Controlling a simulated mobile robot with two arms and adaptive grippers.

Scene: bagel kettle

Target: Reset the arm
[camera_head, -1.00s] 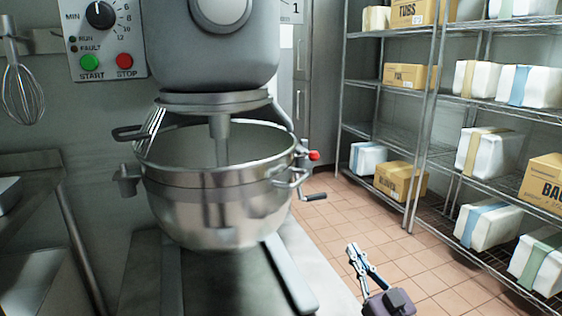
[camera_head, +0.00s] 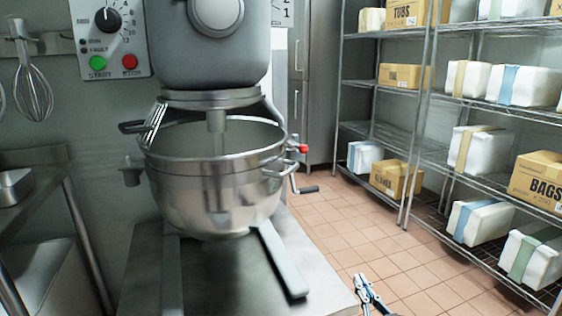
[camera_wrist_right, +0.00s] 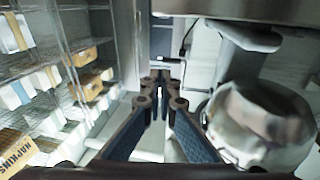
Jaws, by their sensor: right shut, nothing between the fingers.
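My right gripper (camera_head: 367,289) shows at the bottom of the head view, right of the mixer's base and in front of the tiled floor. Only its fingers are in the picture; they are shut and empty. In the right wrist view the fingers (camera_wrist_right: 161,82) meet at their tips with nothing between them. The large steel mixer bowl (camera_head: 215,185) sits under the grey mixer head (camera_head: 212,50), apart from the gripper. The bowl also shows at the right of the wrist view (camera_wrist_right: 262,120). My left gripper is not in view.
Wire shelves (camera_head: 425,95) with boxes and wrapped packs stand at the right. A control panel (camera_head: 110,38) with green and red buttons and a hanging whisk (camera_head: 33,92) are at the left. A crank handle (camera_head: 305,189) sticks out right of the bowl. The tiled floor (camera_head: 345,235) is clear.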

